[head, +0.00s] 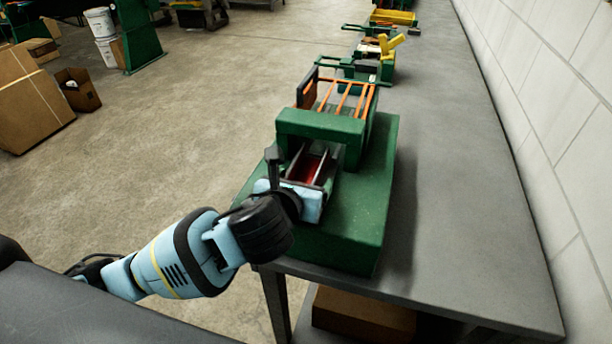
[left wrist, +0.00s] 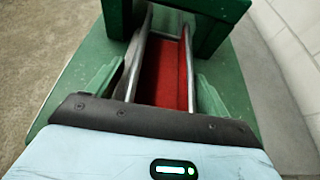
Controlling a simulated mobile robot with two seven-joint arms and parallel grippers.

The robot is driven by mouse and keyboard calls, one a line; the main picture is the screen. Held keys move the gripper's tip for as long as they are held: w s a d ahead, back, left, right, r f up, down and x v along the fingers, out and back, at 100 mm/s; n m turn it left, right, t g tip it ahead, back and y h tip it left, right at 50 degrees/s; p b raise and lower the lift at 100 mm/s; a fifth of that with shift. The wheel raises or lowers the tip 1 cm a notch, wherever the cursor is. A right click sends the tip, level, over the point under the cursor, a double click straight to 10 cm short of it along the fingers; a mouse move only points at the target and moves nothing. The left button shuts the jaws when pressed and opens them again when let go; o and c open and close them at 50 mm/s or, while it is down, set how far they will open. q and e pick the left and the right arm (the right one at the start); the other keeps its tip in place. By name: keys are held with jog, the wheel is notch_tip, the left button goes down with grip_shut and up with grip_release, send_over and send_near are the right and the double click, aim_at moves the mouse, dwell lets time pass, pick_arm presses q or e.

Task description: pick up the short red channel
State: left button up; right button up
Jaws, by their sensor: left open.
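The short red channel (head: 311,167) lies low on the green machine (head: 345,238), in front of its raised green crosspiece (head: 321,124). Its red inside also shows in the left wrist view (left wrist: 164,77), where its far end runs under the crosspiece. My left gripper (head: 312,163) is open at the channel. Its two grey fingers stand on either side of the red surface, and I cannot tell if they touch it. The gripper body and fingers hide the channel's near end and sides. My right gripper is not in view.
The green machine stands on a long grey bench (head: 440,200) beside a white block wall (head: 560,90). Orange bars (head: 345,97) lie behind the crosspiece. More green tools and a yellow piece (head: 391,46) stand farther back. The bench is bare right of the machine.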

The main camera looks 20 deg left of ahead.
pick_arm(q)
jog(key=shift+c, duration=0.3)
jog(key=c, duration=1)
jog(key=shift+r, duration=0.15)
jog(key=shift+c, duration=0.2)
jog(key=shift+r, duration=0.55)
jog(key=v, duration=0.2)
jog(key=f+v, duration=0.1)
jog(key=v, duration=0.1)
jog(key=shift+s, duration=0.25)
notch_tip(320, 180, up, 13)
jog(key=shift+r, duration=0.1)
